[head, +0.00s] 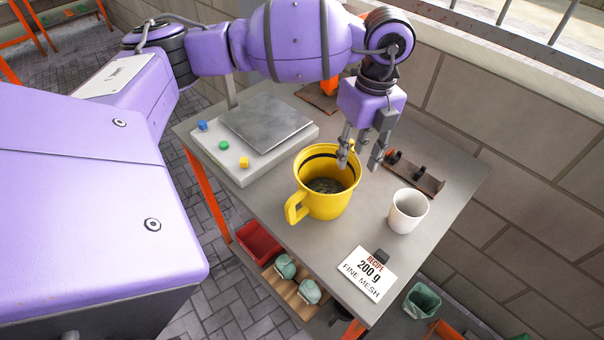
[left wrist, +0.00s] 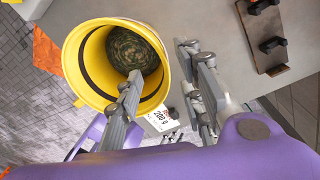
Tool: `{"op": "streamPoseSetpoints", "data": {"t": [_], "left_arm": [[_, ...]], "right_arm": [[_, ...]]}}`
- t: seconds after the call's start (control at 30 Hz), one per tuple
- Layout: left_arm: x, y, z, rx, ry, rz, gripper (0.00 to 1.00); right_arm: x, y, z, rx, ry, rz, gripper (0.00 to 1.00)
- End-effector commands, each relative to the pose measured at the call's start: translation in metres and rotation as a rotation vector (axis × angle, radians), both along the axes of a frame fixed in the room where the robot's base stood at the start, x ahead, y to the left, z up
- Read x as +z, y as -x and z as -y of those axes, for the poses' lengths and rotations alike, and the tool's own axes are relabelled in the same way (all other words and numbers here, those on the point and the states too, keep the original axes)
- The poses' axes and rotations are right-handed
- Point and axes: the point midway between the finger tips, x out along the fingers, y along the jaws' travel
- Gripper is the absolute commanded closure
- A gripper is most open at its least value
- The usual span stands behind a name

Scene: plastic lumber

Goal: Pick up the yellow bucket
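The yellow bucket (head: 325,196) stands upright on the grey table, its handle toward the lower left and dark grainy material inside. In the left wrist view the bucket (left wrist: 92,75) shows its open mouth, with a dark band inside the rim. My left gripper (head: 360,163) is open and empty at the bucket's right rim. One finger overlaps the rim in the picture and the other is outside it, to the right. In the left wrist view the gripper (left wrist: 165,85) has its fingers spread apart. Whether a finger touches the bucket is unclear. My right gripper is out of view.
A scale (head: 262,126) with coloured buttons sits left of the bucket. A white cup (head: 407,212) stands to the right, near a small rack (head: 418,176). A recipe card (head: 367,273) reading 200 g, fine mesh is at the front. A brick wall (head: 520,150) is behind the table.

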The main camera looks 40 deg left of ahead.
Motion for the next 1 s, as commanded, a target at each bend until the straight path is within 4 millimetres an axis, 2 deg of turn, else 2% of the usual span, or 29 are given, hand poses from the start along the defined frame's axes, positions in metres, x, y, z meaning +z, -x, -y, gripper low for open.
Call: {"op": "streamPoseSetpoints", "data": {"t": [0.1,0.37,0.63,0.93,1.0], "left_arm": [[-0.009,0.003,-0.003,0.017,-0.016,-0.012,0.65],[-0.037,0.006,-0.007,0.018,-0.017,-0.01,0.65],[-0.074,0.009,-0.012,0.016,-0.015,-0.01,0.65],[-0.08,0.008,-0.012,0.015,-0.015,-0.008,0.65],[-0.08,0.008,-0.012,0.015,-0.015,-0.008,0.73]], "right_arm": [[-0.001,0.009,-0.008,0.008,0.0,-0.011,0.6],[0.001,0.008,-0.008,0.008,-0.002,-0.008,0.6],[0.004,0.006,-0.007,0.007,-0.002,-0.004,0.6],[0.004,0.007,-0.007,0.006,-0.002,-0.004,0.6],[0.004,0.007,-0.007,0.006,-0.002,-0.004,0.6]]}}
